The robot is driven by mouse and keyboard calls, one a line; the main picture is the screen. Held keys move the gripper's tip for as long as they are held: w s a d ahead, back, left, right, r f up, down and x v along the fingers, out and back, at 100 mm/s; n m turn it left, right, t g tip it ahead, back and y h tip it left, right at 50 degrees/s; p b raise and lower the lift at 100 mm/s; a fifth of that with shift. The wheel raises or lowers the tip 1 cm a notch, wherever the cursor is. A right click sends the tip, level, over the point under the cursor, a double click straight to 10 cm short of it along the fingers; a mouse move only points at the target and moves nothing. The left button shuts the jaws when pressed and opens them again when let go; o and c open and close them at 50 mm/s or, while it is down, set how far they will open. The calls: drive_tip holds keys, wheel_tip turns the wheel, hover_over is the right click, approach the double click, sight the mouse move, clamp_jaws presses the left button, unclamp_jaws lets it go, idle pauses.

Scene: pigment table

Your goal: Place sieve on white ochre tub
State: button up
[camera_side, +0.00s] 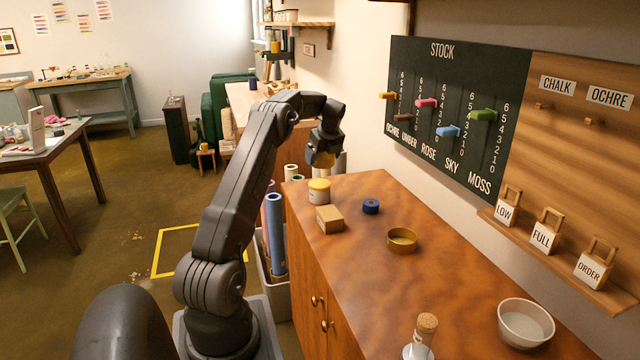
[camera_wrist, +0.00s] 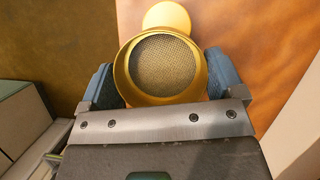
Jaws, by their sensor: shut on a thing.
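My gripper (camera_side: 322,153) is shut on the sieve (camera_wrist: 165,68), a round brass-yellow ring with a fine mesh. The sieve sits between the two blue fingers in the wrist view. In the side view the sieve (camera_side: 320,160) shows only partly below the gripper, in the air above the cabinet's far end. The white tub with an ochre-yellow lid (camera_side: 319,191) stands upright on the cabinet, below the sieve and apart from it. In the wrist view a yellow disc, apparently its lid (camera_wrist: 167,16), shows beyond the sieve's rim, partly hidden by it.
A stock board (camera_side: 450,110) hangs on the wall at right.

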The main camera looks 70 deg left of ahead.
sight(320, 185)
wheel_tip(320, 185, down, 8)
drive_tip(key=shift+r, duration=0.1)
idle(0.4)
drive_tip(key=shift+f, duration=0.2)
drive_tip(key=o, duration=0.7)
drive_tip(key=shift+r, duration=0.15)
